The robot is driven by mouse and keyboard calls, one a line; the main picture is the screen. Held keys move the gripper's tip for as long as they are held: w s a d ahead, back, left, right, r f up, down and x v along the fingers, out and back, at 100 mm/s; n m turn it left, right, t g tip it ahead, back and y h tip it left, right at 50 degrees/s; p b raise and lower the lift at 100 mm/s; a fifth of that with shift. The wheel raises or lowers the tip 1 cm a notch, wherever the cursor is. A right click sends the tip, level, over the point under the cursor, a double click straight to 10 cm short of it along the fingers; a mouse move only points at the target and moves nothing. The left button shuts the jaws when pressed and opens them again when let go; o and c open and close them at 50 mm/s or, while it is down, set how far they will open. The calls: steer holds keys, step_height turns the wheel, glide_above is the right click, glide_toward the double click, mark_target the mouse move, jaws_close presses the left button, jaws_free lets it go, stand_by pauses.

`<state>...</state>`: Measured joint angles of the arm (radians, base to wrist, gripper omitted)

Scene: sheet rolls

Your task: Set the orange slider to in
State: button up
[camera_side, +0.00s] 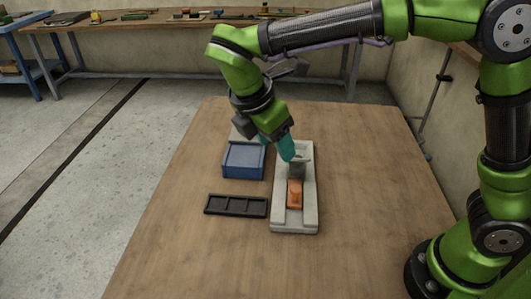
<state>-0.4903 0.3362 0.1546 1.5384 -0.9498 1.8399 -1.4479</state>
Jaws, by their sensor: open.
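The orange slider (295,193) sits in the channel of a pale grey base (279,215) on the wooden table. It lies in the near half of that base, with a short stretch of bare channel on its near side. A darker grey block (297,169) stands in the channel just beyond the slider. My gripper (277,150) has teal fingers and hangs over the far part of the base, above and beyond the slider. It is open, with nothing seen between the fingers. The gripper hides part of the base's far end.
A blue open box (244,174) stands close to the left of the base. A black tray with compartments (236,206) lies left of the base's near end. The table (370,200) is clear to the right and in front. Workbenches with tools stand at the back.

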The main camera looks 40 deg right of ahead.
mark_target(296, 188)
steer(key=x, duration=1.6)
steer(key=shift+f, duration=0.35)
jaws_close()
